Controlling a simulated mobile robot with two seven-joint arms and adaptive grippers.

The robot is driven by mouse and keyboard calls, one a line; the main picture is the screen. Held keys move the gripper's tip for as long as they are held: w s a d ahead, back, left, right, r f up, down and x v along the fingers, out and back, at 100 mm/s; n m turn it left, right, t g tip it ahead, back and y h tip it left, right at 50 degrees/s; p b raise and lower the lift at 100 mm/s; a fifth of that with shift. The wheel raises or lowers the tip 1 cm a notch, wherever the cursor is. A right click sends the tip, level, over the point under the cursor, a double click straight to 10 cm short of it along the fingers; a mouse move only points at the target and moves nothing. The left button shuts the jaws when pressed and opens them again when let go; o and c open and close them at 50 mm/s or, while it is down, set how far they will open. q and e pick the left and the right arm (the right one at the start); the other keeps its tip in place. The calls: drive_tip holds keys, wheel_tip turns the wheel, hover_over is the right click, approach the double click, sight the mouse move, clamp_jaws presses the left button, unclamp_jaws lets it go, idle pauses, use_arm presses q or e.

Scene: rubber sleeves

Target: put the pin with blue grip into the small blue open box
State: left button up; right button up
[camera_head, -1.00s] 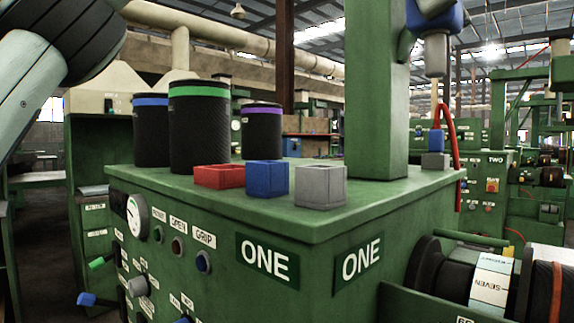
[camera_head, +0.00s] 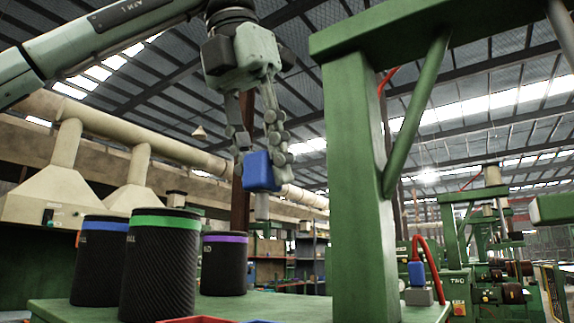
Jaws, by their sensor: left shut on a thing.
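My left gripper (camera_head: 258,156) hangs from above at the middle of the view, its fingers shut on the pin with blue grip (camera_head: 262,171). The blue block-shaped grip sits between the fingertips, and a grey shaft (camera_head: 262,206) points down below it. The pin is in the air, above the green machine top. The small blue open box (camera_head: 262,321) shows only as a thin sliver of rim at the bottom edge, below the pin in the picture. Its inside is out of view. My right gripper is not in view.
Black cylinders with blue (camera_head: 100,262), green (camera_head: 160,265) and purple (camera_head: 224,264) bands stand at the left of the machine top (camera_head: 290,308). A red box rim (camera_head: 198,320) shows at the bottom. A thick green post (camera_head: 360,190) rises just right of the gripper.

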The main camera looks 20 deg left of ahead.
sight(263, 191)
use_arm(q)
drive_tip(key=shift+a, duration=0.1)
drive_tip(key=shift+f, duration=3.3)
drive_tip(key=shift+f+b, duration=0.55)
drive_tip(key=shift+f, duration=0.3)
drive_tip(key=shift+f+b, duration=1.35)
drive_tip(key=shift+f, duration=0.45)
drive_tip(key=shift+f+b, duration=0.45)
drive_tip(key=shift+f, duration=0.35)
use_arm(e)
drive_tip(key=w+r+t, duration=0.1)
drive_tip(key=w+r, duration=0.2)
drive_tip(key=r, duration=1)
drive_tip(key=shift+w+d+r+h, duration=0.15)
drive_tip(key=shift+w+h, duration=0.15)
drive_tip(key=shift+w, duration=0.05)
